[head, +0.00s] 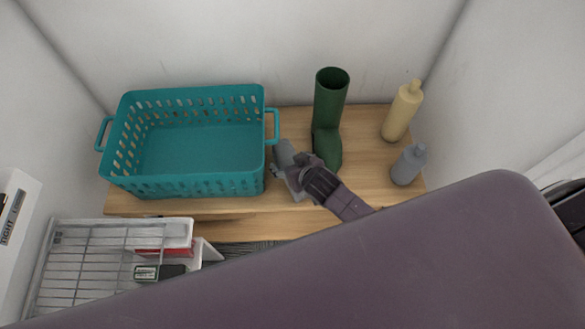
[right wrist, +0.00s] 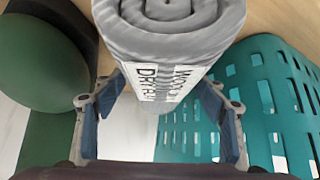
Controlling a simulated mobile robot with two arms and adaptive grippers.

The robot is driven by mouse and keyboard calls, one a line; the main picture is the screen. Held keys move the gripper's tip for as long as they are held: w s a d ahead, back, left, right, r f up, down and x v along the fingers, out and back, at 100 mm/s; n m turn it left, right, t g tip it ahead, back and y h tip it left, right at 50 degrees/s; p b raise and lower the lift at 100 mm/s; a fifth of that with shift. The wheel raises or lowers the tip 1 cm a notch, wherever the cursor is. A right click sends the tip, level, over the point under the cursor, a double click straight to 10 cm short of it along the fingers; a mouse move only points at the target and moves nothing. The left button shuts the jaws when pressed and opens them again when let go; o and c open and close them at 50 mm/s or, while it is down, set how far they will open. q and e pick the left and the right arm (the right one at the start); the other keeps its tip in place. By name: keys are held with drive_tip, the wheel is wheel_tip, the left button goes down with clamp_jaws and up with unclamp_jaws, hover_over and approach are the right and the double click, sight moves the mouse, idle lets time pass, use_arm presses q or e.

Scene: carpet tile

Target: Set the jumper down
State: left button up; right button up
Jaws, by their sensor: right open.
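The jumper (right wrist: 175,60) is a grey knitted roll with a white printed care label, its spiral end at the top of the right wrist view. In the head view a small grey part of the jumper (head: 284,153) shows on the wooden shelf, between the teal basket (head: 194,186) and the dark green boot (head: 328,110). My right gripper (head: 292,174) is beside it, partly covering it. In the right wrist view its open fingers (right wrist: 165,92) lie to either side of the roll, with gaps visible. My left gripper is in neither view.
The basket is empty and close on the left; the boot is close on the right. A cream bottle (head: 402,112) and a grey bottle (head: 408,166) stand at the shelf's right end. A wire rack (head: 90,265) is at lower left. Walls enclose the shelf (head: 367,143).

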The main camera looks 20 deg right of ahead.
drive_tip(key=shift+x, duration=1.4)
drive_tip(key=c, duration=1.4)
drive_tip(key=shift+r, duration=0.15)
drive_tip(key=shift+c, duration=1.3)
